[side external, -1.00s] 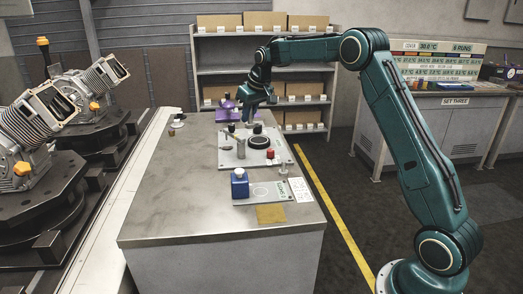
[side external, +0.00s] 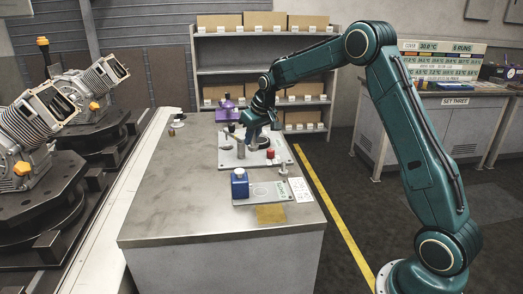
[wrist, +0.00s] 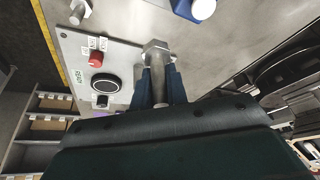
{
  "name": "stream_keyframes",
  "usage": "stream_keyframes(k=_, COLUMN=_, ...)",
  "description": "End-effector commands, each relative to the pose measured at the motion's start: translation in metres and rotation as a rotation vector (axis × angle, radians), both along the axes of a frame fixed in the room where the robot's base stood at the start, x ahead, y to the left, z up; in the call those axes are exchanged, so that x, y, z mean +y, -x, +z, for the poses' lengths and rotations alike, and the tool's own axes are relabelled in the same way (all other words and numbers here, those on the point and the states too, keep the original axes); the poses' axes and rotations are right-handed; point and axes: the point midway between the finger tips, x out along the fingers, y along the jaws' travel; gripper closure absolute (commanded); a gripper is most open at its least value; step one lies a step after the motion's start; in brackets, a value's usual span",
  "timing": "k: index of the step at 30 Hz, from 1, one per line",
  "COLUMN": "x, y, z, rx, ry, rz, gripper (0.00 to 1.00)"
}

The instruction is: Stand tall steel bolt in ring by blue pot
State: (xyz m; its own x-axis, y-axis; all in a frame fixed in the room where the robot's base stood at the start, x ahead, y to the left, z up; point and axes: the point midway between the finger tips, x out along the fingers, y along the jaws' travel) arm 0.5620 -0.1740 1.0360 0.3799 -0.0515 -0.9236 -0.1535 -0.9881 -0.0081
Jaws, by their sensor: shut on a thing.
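My gripper (side external: 256,128) is over the control plate, behind the blue pot in the side view. In the wrist view its two blue fingers (wrist: 158,86) are shut on a steel bolt (wrist: 156,50), whose hex head points toward the top of the picture. A pale ring (side external: 261,191) is marked on that plate just right of the pot, and looks empty.
The control plate (side external: 230,160) carries a red button (side external: 270,154) and a black round dial (wrist: 104,86). A shorter steel bolt (side external: 283,171) stands near the ring plate. A purple object (side external: 226,111) is at the back.

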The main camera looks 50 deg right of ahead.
Motion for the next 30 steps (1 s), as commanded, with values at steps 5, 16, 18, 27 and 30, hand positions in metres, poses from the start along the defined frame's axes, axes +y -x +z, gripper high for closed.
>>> stream_keyframes(k=5, x=0.012, y=0.021, z=-0.025, rx=0.003, ry=0.001, rz=-0.001, gripper=1.0)
stream_keyframes(k=16, x=0.025, y=0.047, z=-0.051, rx=0.001, ry=0.008, rz=0.0, gripper=1.0)
stream_keyframes(k=18, x=0.025, y=0.048, z=-0.052, rx=0.001, ry=0.008, rz=0.001, gripper=1.0)
stream_keyframes(k=27, x=0.025, y=0.048, z=-0.052, rx=0.001, ry=0.008, rz=0.001, gripper=1.0)
stream_keyframes(k=30, x=0.025, y=0.048, z=-0.052, rx=0.001, ry=0.008, rz=0.001, gripper=1.0)
